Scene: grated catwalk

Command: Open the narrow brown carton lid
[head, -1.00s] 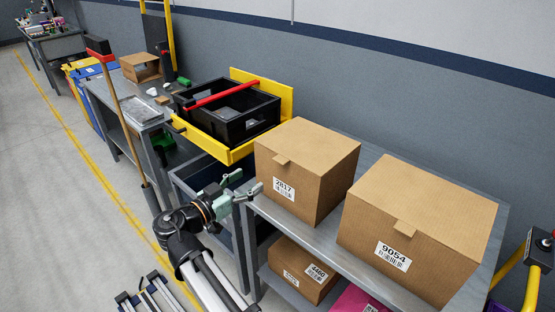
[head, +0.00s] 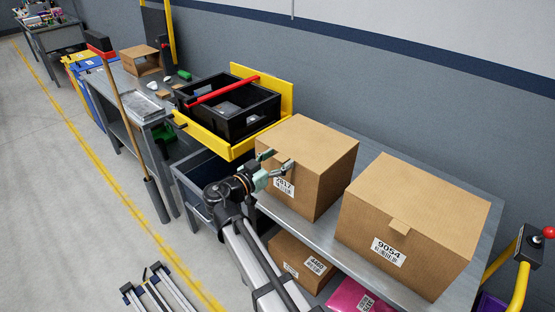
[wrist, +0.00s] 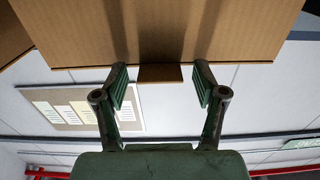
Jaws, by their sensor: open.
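The narrow brown carton (head: 312,150) labelled 2817 stands closed on the grey metal bench, left of a wider carton. My gripper (head: 277,161) is open at its front face, near the top edge, and partly covers the label and the lid tab. In the wrist view the carton (wrist: 160,30) fills the top of the picture, seemingly upside down. Its small lid tab (wrist: 160,73) lies between the two open fingers of my gripper (wrist: 160,82). I see no finger closed on the tab; contact cannot be told.
The wider carton (head: 415,220) labelled 9054 stands to the right on the bench (head: 334,222). A black bin (head: 228,110) with a red bar sits in a yellow frame to the left. A smaller carton (head: 302,265) and a pink package (head: 350,297) lie on the lower shelf.

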